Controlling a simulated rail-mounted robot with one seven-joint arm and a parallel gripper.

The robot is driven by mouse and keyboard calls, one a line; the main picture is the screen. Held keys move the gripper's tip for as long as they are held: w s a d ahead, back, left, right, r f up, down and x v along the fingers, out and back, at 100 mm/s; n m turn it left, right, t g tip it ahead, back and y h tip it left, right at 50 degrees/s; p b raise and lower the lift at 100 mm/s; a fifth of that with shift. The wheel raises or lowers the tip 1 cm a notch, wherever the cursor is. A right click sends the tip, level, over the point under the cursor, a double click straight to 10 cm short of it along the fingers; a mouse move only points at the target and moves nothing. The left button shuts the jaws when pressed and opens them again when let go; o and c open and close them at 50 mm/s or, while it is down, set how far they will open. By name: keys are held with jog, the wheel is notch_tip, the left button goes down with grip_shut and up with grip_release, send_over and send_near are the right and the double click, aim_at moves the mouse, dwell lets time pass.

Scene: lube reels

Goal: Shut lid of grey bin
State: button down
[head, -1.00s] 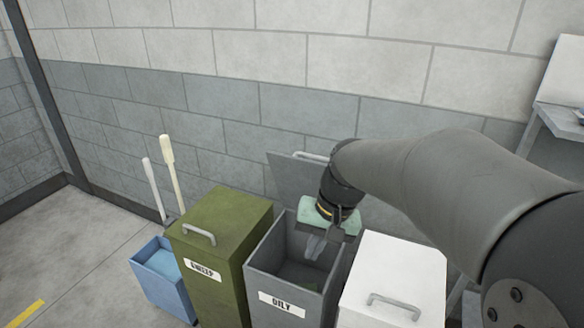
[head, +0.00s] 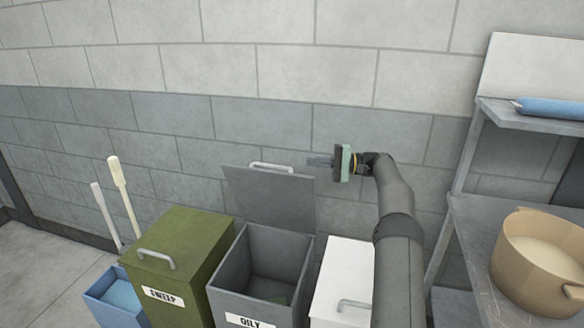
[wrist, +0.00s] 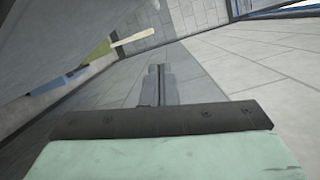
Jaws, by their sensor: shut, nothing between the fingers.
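The grey bin (head: 228,296), labelled OILY, stands between the green bin and the white bin. Its lid (head: 265,201) stands up open at the back, near the wall, with a light handle (head: 270,167) on its top edge. Something greenish lies low inside the bin. My gripper (head: 312,162) is shut and empty. It is to the right of the lid's top edge at about the handle's height, its fingers pointing left. In the wrist view the closed fingers (wrist: 158,84) show in the middle, and a grey surface at upper left is probably the lid.
The green SWEEP bin (head: 190,235) is shut, left of the grey bin. The white bin (head: 335,280) is shut, on its right, partly behind my arm. A blue bin (head: 118,300) with two handles stands far left. A shelf (head: 480,225) with a tan pot (head: 540,270) is at right.

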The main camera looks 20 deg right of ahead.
jog(key=a+p, duration=0.1)
jog(key=a, duration=0.9)
jog(key=shift+a+r+p, duration=0.35)
jog(key=shift+s+f, duration=0.1)
jog(key=shift+s, duration=0.1)
